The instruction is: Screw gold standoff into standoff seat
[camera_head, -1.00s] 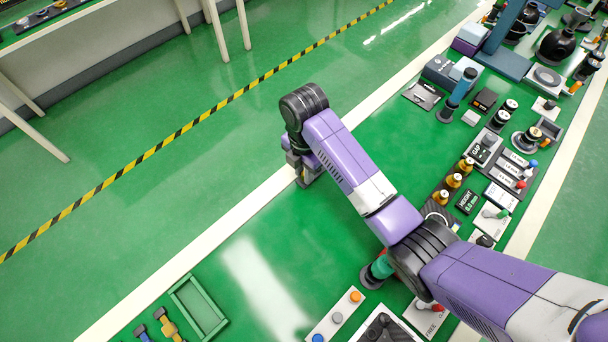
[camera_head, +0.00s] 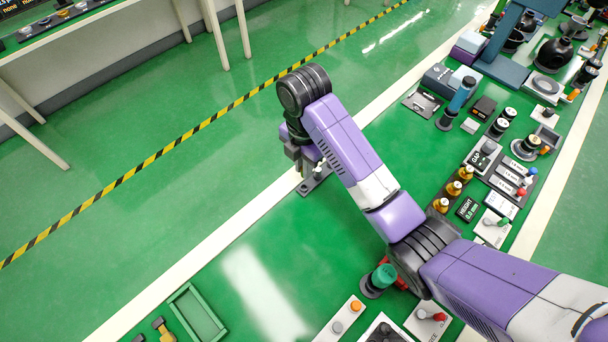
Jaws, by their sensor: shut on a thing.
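My gripper (camera_head: 299,163) hangs below the dark wrist, at the far edge of the green table. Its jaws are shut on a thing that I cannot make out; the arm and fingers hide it. A small dark plate (camera_head: 316,184), perhaps the standoff seat, lies on the table just below and right of the gripper. A small pale upright piece (camera_head: 319,171) shows above this plate; I cannot tell whether it touches the gripper. Several gold pieces (camera_head: 454,188) stand in a row on a dark holder at the right.
A green tray (camera_head: 178,303) lies at the lower left. A board with buttons (camera_head: 338,328) and a green-topped knob (camera_head: 385,274) stand near my arm. Instruments and a height display (camera_head: 467,208) crowd the right side.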

